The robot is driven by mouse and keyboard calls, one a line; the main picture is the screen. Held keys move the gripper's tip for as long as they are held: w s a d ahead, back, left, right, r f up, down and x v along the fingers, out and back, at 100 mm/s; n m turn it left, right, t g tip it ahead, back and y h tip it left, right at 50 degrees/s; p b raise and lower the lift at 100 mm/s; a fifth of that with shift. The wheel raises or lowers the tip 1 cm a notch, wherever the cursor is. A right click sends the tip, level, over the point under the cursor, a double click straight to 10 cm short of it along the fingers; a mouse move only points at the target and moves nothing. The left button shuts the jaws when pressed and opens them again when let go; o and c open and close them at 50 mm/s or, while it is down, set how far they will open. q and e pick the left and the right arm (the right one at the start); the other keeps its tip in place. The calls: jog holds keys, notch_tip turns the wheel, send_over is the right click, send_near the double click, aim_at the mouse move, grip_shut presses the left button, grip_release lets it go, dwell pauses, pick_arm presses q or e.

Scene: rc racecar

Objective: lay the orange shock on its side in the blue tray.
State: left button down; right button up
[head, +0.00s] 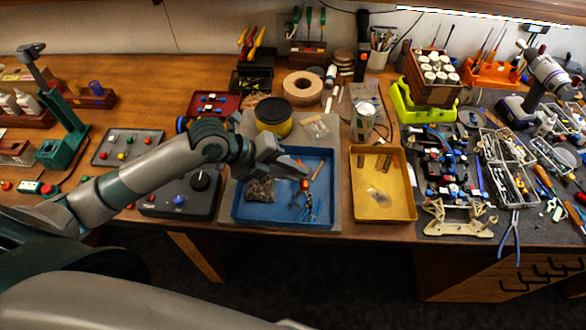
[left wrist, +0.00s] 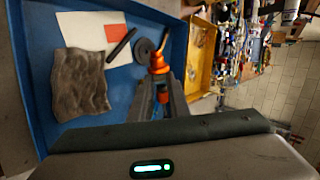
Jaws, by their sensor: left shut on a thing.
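The blue tray (head: 285,224) stands near the table's front edge in the head view. It fills the left part of the left wrist view (left wrist: 125,82). My left gripper (head: 302,172) is over the tray's right half. It is shut on the orange shock (head: 305,185), whose orange end sticks out past the fingertips. I cannot tell whether the shock touches the tray floor. My right gripper is not in view.
A yellow tray (head: 385,213) stands just right. A black control box (head: 180,200) is left; a yellow-and-black tub (head: 273,117) stands behind.

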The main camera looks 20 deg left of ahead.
pick_arm(q)
jog(key=shift+f+b, duration=0.6)
jog(key=shift+f, duration=0.55)
jog(key=c, duration=1.6)
grip_release()
jog(key=shift+a+r, duration=0.1)
jog(key=shift+a, duration=0.05)
jog(key=shift+s+a+r+b, duration=0.2)
jog(key=shift+a+r+b, duration=0.1)
jog(key=shift+a+r, duration=0.05)
jog(key=shift+b+v, duration=2.55)
jog(key=shift+v, duration=5.5)
jog(key=shift+d+r, duration=0.1)
